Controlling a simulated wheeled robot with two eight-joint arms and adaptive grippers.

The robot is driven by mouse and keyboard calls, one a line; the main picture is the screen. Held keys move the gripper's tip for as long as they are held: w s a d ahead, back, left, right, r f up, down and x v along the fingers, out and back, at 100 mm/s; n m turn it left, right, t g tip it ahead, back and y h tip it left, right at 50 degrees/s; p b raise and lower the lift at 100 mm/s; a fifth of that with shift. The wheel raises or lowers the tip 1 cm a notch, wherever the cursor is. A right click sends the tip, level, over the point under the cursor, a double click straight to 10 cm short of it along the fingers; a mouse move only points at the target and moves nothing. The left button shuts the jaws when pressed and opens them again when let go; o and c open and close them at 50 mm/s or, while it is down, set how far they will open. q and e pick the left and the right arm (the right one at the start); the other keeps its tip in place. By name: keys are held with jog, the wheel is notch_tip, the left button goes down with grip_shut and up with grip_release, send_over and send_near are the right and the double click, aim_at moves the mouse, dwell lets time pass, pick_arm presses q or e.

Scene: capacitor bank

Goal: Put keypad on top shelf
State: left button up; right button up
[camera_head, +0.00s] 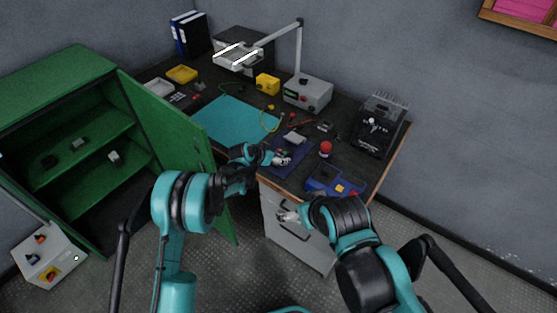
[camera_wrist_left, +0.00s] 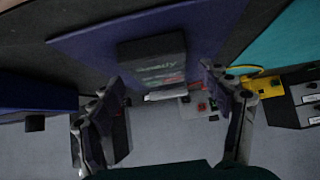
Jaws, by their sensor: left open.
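The keypad seems to be the small box (camera_head: 294,138) on the dark blue mat (camera_head: 271,164) on the workbench. In the left wrist view it is a dark box (camera_wrist_left: 152,60) with faint lettering and a pale lower edge, lying on the mat. My left gripper (camera_head: 281,160) is over the mat just in front of it. In the left wrist view its fingers (camera_wrist_left: 164,88) are spread on either side of the box, with nothing held. My right gripper (camera_head: 287,215) is in front of the bench drawers; its jaw opening is unclear. The green cabinet's upper shelf (camera_head: 100,134) is at left.
The cabinet door (camera_head: 168,120) stands open toward the bench. Small items sit on the cabinet shelves. A red-topped part (camera_head: 325,149), a blue bin (camera_head: 322,180), a power supply (camera_head: 307,94) and a teal mat (camera_head: 235,120) are around the keypad on the bench.

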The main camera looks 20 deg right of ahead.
pick_arm(q)
jog(key=shift+w+d+f, duration=0.2)
jog(key=shift+w+f, duration=0.05)
jog(key=shift+f, duration=0.15)
jog(key=shift+r, duration=0.15)
jog(key=c, duration=1.4)
jog(key=shift+r, duration=0.1)
